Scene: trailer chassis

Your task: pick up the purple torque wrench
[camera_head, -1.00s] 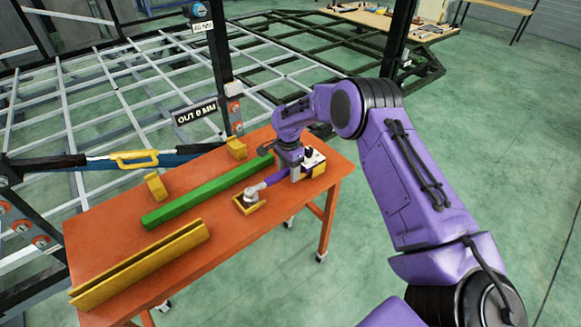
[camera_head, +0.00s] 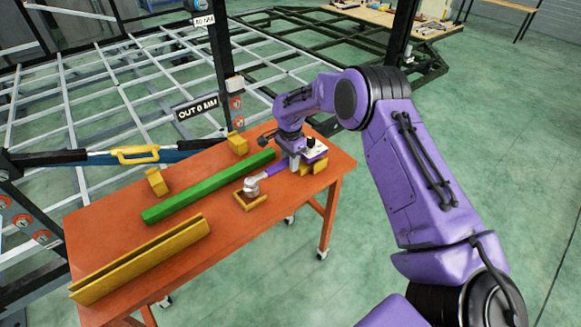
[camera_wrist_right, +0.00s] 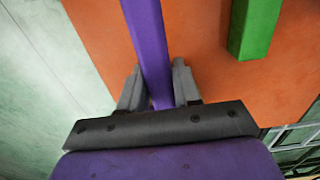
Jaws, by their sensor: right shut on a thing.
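The purple torque wrench (camera_head: 272,171) is held above the right end of the orange table, its grey head (camera_head: 251,185) over a small yellow holder (camera_head: 251,201). My right gripper (camera_head: 293,164) is shut on its purple handle. In the right wrist view the handle (camera_wrist_right: 150,45) runs up from between the two grey fingers of the right gripper (camera_wrist_right: 158,88). Another yellow holder (camera_head: 314,166) stands beside the gripper. The contact between fingers and handle is partly hidden in the head view. My left gripper is not in view.
A green bar (camera_head: 208,187) lies on the orange table (camera_head: 225,222), also showing in the right wrist view (camera_wrist_right: 254,28). A yellow channel (camera_head: 140,258) lies at the front left. Two yellow blocks stand behind the bar. A metal chassis frame (camera_head: 120,85) fills the background.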

